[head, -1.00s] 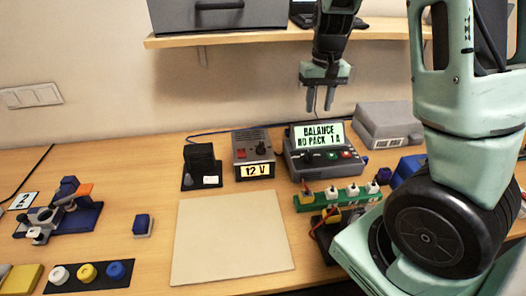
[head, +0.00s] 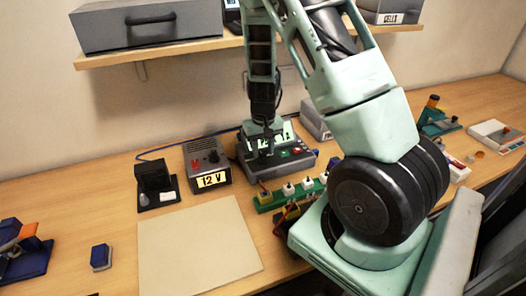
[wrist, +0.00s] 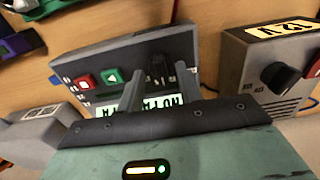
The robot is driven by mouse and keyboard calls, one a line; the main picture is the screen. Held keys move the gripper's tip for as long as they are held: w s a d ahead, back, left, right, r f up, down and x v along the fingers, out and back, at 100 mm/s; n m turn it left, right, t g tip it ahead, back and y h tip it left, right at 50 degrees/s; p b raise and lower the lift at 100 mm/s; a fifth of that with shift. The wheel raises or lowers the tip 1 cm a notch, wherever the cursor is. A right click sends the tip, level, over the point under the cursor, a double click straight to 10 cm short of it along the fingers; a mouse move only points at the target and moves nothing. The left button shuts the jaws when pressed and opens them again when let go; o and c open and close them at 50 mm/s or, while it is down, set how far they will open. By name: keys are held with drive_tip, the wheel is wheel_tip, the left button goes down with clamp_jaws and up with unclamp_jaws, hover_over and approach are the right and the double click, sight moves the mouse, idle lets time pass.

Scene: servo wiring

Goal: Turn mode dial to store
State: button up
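The charger (head: 300,165) is a dark grey box with a lit display, a green button and a red button, at the back middle of the bench. My gripper (head: 265,148) is pointing down over the charger's left part. In the wrist view my gripper (wrist: 157,76) has its two fingers apart, one on either side of the dial. I cannot tell whether they touch it.
A 12 V supply (head: 207,165) with a black knob and red switch stands close left of the charger. A green strip (head: 290,193) with white plugs lies in front. A grey box (head: 313,122) sits behind right. A shelf (head: 150,52) overhangs the back; the pale mat (head: 200,250) is clear.

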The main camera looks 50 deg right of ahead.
drive_tip(key=shift+f, duration=0.8)
clamp_jaws()
drive_tip(key=shift+m, duration=0.4)
drive_tip(key=m, duration=0.5)
drive_tip(key=shift+w+a+m+p, duration=0.15)
drive_tip(key=shift+m+p, duration=0.15)
drive_tip(key=m+p, duration=0.1)
drive_tip(key=m, duration=0.4)
drive_tip(key=shift+w, duration=0.15)
drive_tip(key=shift+m, duration=0.4)
